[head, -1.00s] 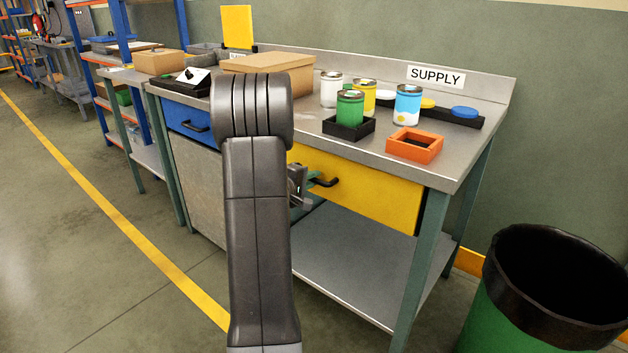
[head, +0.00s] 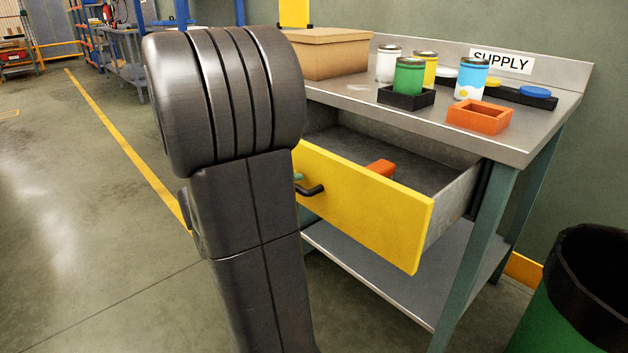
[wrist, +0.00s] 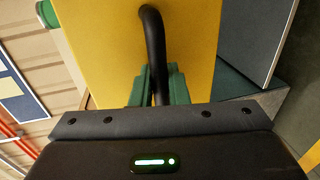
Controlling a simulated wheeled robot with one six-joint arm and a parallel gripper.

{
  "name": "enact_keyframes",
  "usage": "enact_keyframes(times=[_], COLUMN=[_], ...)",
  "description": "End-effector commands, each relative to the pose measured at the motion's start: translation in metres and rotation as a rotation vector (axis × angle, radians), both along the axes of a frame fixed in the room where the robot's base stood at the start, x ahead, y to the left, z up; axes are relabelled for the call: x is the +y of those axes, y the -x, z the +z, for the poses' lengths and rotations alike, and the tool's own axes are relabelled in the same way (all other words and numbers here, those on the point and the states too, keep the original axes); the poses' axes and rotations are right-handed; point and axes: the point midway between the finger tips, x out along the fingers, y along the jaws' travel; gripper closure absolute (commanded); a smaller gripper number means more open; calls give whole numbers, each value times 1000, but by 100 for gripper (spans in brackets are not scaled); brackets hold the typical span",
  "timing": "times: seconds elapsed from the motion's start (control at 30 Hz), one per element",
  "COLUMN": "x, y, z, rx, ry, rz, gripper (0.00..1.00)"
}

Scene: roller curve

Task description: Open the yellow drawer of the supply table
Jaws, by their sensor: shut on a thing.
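The yellow drawer (head: 365,207) of the supply table (head: 530,140) stands well out from the table, and its inside shows. An orange-red object (head: 381,168) lies in it. The drawer's black handle (head: 312,190) is partly hidden by my arm in the head view. In the wrist view, the handle (wrist: 152,40) runs down between the green fingers of my gripper (wrist: 153,88), which is shut on it. The yellow front (wrist: 110,50) fills the middle of that view. In the head view, only a bit of green fingertip shows beside the handle.
On the tabletop are a cardboard box (head: 327,55), a green can (head: 408,78) in a black tray, a blue can (head: 471,80), other cans and an orange tray (head: 479,117). A green bin (head: 585,290) stands at right. Open floor lies at left.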

Motion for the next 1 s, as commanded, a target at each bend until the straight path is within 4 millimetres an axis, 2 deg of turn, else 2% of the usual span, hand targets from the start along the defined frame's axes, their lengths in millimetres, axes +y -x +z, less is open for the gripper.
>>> enact_keyframes(times=[0.1, 0.33, 0.53, 0.9, 0.93, 1.0], x=[20, 41, 48, 49, 49, 49], y=[14, 31, 37, 38, 38, 38], z=[-2, -1, -1, 0, 0, 0], rx=[0, 1, 1, 0, 0, 0], ry=[-1, 0, 0, 0, 0, 0], rz=[6, 2, 0, -2, -2, -1], gripper=[100, 100, 100, 100, 84, 70])
